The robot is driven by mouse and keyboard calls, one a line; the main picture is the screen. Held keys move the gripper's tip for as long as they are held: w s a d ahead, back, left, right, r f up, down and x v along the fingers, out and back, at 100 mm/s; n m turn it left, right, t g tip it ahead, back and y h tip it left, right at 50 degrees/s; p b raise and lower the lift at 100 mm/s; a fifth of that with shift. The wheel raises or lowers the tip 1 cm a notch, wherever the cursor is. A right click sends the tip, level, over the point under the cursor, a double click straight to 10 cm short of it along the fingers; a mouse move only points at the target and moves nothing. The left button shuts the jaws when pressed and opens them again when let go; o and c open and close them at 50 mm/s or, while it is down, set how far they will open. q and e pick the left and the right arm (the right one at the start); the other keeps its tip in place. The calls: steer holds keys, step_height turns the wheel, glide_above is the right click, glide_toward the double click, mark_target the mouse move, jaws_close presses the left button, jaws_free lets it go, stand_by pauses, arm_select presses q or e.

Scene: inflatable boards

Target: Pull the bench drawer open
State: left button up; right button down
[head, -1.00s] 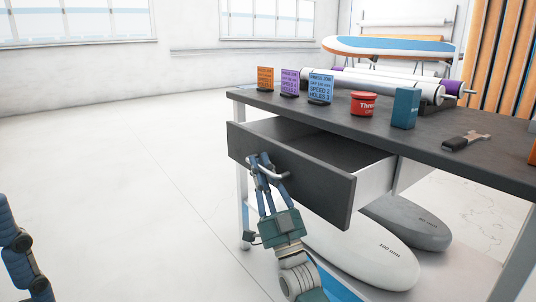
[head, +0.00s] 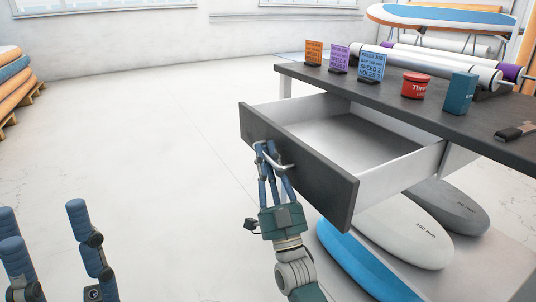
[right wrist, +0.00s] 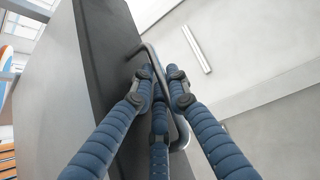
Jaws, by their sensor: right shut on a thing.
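The bench drawer has a dark grey front (head: 310,180) and pale sides, and stands well out from the bench (head: 420,108). Its visible inside is empty. A curved metal handle (head: 284,164) is on the front; it also shows in the right wrist view (right wrist: 183,130). My right gripper (head: 267,150) is shut on the handle, its blue fingers (right wrist: 160,92) around the bar. My left gripper (head: 42,225) is at the lower left of the head view, fingers apart and empty, away from the drawer.
On the bench top stand several small signs (head: 371,63), a red tin (head: 415,86), a teal box (head: 460,93) and rollers (head: 450,64). Boards (head: 400,230) lie under the bench. Stacked boards (head: 14,85) are at far left. The floor left of the drawer is clear.

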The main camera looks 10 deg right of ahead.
steer(key=c, duration=1.9)
jaws_free()
steer(key=shift+d, duration=0.1)
steer(key=shift+c, duration=0.2)
steer(key=v, duration=1.2)
